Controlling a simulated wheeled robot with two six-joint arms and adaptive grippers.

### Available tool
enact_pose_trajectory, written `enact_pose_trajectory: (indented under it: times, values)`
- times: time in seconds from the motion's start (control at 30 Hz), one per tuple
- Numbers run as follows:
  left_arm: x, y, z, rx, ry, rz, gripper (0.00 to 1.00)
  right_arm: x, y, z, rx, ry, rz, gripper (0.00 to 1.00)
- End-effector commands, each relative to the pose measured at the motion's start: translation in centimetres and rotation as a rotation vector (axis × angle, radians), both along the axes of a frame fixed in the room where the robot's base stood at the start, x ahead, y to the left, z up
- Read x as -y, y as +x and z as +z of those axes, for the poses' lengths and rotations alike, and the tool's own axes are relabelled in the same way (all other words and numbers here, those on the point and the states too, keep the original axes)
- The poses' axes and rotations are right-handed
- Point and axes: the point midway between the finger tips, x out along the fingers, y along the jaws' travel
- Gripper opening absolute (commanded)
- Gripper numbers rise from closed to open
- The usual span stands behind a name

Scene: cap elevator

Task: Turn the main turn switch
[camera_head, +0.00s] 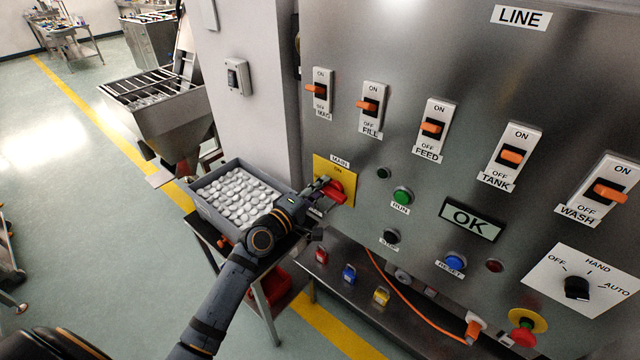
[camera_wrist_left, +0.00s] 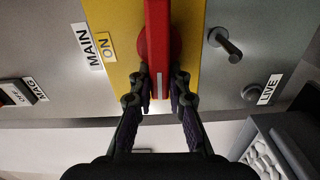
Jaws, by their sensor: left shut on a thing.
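The main turn switch is a red handle (camera_head: 335,191) on a yellow plate (camera_head: 347,172) marked MAIN and ON, on the left part of the steel panel. In the left wrist view the red handle (camera_wrist_left: 157,40) runs up the picture between the fingers. My left gripper (camera_head: 318,192) is shut on the handle, one finger on each side of it; the fingertips (camera_wrist_left: 159,85) show in the left wrist view. The gripper partly hides the handle in the head view. My right gripper is not in view.
The panel holds several orange-lever switches such as MAG (camera_head: 319,90) and FILL (camera_head: 368,105), a green RUN button (camera_head: 403,195) and an OK display (camera_head: 469,218). A shelf (camera_head: 340,292) with small padlocks runs under the panel.

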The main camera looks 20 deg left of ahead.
Motion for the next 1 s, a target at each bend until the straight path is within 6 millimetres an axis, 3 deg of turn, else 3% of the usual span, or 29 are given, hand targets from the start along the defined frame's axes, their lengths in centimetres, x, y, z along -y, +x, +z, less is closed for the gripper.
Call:
enact_pose_trajectory:
  times: [0.03, 0.73, 0.77, 0.8, 0.93, 1.0]
  values:
    - [0.10, -0.17, -0.82, -0.024, -0.013, -0.006, 0.00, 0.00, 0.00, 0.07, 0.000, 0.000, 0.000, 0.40]
    - [0.12, -0.17, -1.00, -0.046, -0.079, -0.005, 0.00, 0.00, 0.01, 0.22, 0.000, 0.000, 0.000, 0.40]
    - [0.13, -0.17, -0.99, -0.046, -0.079, -0.005, 0.17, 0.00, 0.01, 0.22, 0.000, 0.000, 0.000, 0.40]
    - [0.13, -0.17, -0.98, -0.046, -0.079, -0.005, 0.23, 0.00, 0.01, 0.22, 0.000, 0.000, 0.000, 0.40]
    - [0.14, -0.15, -0.83, -0.042, -0.078, -0.006, 0.40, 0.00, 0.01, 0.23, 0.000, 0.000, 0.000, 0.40]
    - [0.14, -0.12, -0.71, -0.040, -0.078, -0.006, 0.40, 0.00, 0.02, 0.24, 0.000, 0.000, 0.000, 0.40]
